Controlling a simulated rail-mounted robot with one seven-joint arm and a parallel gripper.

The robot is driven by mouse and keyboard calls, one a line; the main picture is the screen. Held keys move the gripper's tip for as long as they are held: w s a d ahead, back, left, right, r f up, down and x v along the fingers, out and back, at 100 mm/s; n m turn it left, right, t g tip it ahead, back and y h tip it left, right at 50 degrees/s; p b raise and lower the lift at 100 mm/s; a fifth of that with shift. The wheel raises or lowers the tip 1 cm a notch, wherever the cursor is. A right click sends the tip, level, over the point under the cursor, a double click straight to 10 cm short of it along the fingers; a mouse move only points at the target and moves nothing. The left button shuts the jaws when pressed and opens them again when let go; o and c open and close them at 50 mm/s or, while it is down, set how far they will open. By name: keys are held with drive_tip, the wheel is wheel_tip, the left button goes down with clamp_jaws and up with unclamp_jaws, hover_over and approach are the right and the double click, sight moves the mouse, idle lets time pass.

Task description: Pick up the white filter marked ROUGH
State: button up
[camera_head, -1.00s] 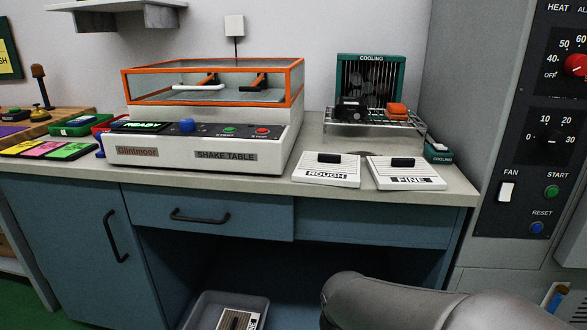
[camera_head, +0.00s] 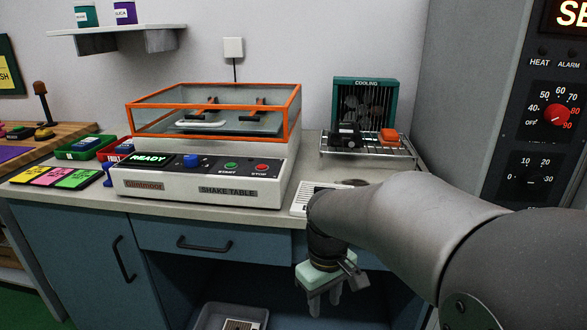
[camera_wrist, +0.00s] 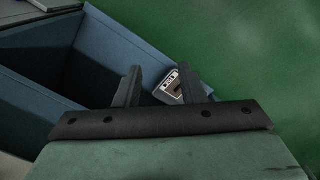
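The white filter marked ROUGH (camera_head: 318,188) lies on the bench top right of the shake table. Only its left and rear part shows in the head view; my arm hides the rest and its label. The FINE filter is hidden behind my arm. My gripper (camera_head: 325,302) hangs in front of the bench, below the bench top, pointing down. In the wrist view my gripper (camera_wrist: 160,70) has its two fingers apart with nothing held between them. A white slotted item (camera_wrist: 172,86) shows beyond the fingers, lower down; its marking cannot be read.
The shake table (camera_head: 205,178) stands left of the filter. Behind is the cooling rack (camera_head: 365,150) with a black part and an orange part. A grey bin (camera_head: 262,312) stands under the bench. A control cabinet (camera_head: 500,160) stands at the right.

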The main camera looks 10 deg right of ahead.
drive_tip(key=w+d+r+n+p, duration=0.3)
drive_tip(key=w+r+p, duration=0.5)
drive_tip(key=r, duration=0.2)
drive_tip(key=w+d+r+n+p, duration=0.2)
drive_tip(key=w+r+n+p, duration=0.1)
drive_tip(key=w+r+p, duration=0.5)
drive_tip(key=w+d+r+n+p, duration=0.3)
drive_tip(key=w+r+p, duration=0.45)
drive_tip(key=r, duration=0.35)
hover_over(325, 188)
wheel_tip(325, 188, down, 12)
drive_tip(key=shift+s+r, duration=0.15)
drive_tip(key=shift+r, duration=0.05)
drive_tip(key=shift+w+f+p, duration=0.2)
drive_tip(key=shift+f+p, duration=0.2)
drive_tip(key=shift+f, duration=2.35)
clamp_jaws()
